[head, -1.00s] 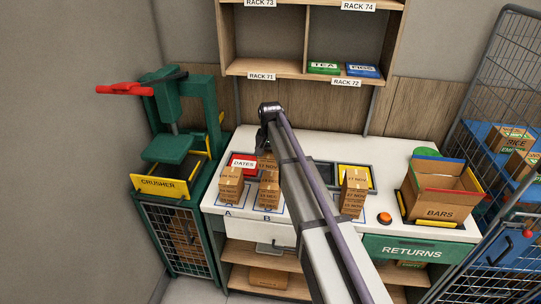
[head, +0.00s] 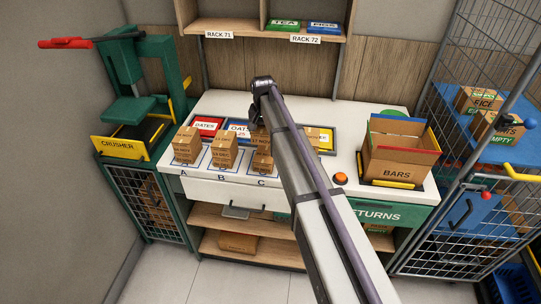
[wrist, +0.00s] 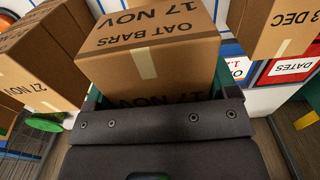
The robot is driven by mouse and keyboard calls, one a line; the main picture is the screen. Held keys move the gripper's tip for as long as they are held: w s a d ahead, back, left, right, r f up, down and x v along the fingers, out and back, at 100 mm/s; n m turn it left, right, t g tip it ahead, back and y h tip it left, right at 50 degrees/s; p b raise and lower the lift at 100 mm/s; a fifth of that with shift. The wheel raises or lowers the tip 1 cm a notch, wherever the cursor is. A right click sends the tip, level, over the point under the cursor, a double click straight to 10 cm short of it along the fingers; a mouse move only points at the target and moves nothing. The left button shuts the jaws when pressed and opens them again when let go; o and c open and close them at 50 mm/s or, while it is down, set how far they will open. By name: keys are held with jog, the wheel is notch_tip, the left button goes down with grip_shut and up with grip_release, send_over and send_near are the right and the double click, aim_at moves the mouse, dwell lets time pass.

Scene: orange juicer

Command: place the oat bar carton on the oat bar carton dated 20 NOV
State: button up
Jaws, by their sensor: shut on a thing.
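My gripper (wrist: 155,92) is shut on a brown oat bar carton (wrist: 150,45) marked 17 NOV in the wrist view. In the head view a 17 NOV carton (head: 262,137) shows at the top of the stack at C, just below my gripper (head: 259,122); I cannot tell whether it rests there or hangs above. Carton stacks stand at A (head: 187,148) and B (head: 223,153). The wrist view shows a 21 NOV carton (wrist: 30,75) at left and a carton (wrist: 272,28) ending 3 DEC at right. I cannot read 20 NOV on any carton.
The open BARS box (head: 398,155) and an orange button (head: 340,178) are on the right of the counter. The green crusher (head: 130,95) stands at left, a wire cage trolley (head: 480,140) at right. My arm hides part of the counter.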

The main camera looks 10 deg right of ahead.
aim_at(265, 154)
notch_tip(265, 154, down, 9)
jog(key=b, duration=0.7)
jog(key=shift+d, duration=0.15)
jog(key=o, duration=0.9)
jog(key=shift+r, duration=0.15)
notch_tip(265, 154, up, 13)
jog(key=p, duration=1.2)
jog(key=shift+p, duration=0.3)
jog(key=s+n, duration=0.4)
jog(key=s, duration=2.9)
notch_tip(265, 154, down, 7)
jog(key=b, duration=0.6)
jog(key=shift+w+r, duration=0.15)
